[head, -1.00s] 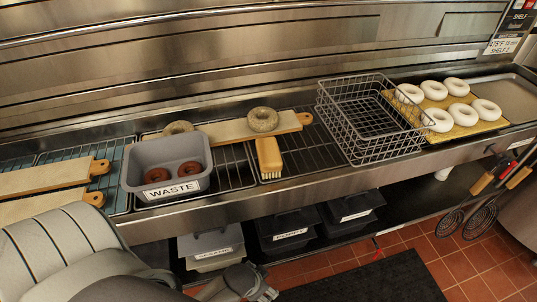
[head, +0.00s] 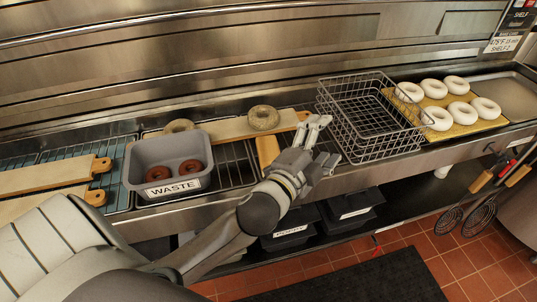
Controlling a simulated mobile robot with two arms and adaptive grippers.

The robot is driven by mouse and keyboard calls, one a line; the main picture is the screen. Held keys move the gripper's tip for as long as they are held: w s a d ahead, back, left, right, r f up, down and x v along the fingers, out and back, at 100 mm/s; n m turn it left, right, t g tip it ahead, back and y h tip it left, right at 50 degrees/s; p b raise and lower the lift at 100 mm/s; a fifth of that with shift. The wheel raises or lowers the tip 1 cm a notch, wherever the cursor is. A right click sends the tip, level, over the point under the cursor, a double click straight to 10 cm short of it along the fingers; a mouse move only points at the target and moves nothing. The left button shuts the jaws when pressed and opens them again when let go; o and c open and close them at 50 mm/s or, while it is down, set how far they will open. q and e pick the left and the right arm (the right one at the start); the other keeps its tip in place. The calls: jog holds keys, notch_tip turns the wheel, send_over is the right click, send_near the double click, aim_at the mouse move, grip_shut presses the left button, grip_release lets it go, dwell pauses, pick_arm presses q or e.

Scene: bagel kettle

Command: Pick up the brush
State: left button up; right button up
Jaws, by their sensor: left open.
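The brush (head: 267,148) lies on the wire rack in the head view, between the waste bin and the wire basket. Its yellow handle top shows, and its bristle end is hidden behind my left gripper. My left gripper (head: 326,138) is open and empty, with its fingers pointing up and to the right. It is in front of and to the right of the brush, close to the basket's left side. I cannot tell whether it touches the brush. My right gripper is not in view.
A grey bin (head: 168,187) labelled WASTE holds two brown bagels at left. A wooden board (head: 222,130) with bagels lies behind the brush. The wire basket (head: 365,118) stands at right, beside a yellow tray (head: 467,130) of white bagels. Floor lies in front.

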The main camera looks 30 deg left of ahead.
pick_arm(q)
jog(key=d+r+m+t+h, duration=0.1)
jog(key=d+r+m+h, duration=1.05)
jog(key=m, duration=0.55)
jog(key=s+d+r+m+g+h, duration=0.2)
jog(key=s+d+m+g+h, duration=0.25)
jog(key=m+g+h, duration=0.6)
jog(key=m+g+y, duration=0.7)
jog(key=m+y, duration=1.5)
jog(key=y, duration=0.2)
send_near(269, 148)
jog(key=f, duration=0.3)
jog(key=f+p, duration=0.1)
jog(key=shift+w+f, duration=0.3)
jog(key=shift+w, duration=0.05)
jog(key=f, duration=0.1)
jog(key=f+p, duration=0.1)
jog(key=f, duration=0.1)
jog(key=f+p, duration=0.1)
jog(key=f, duration=0.1)
jog(key=shift+w+a, duration=0.25)
jog(key=shift+a, duration=0.15)
jog(key=shift+w+f, duration=0.1)
jog(key=shift+f, duration=0.2)
jog(key=c, duration=1.2)
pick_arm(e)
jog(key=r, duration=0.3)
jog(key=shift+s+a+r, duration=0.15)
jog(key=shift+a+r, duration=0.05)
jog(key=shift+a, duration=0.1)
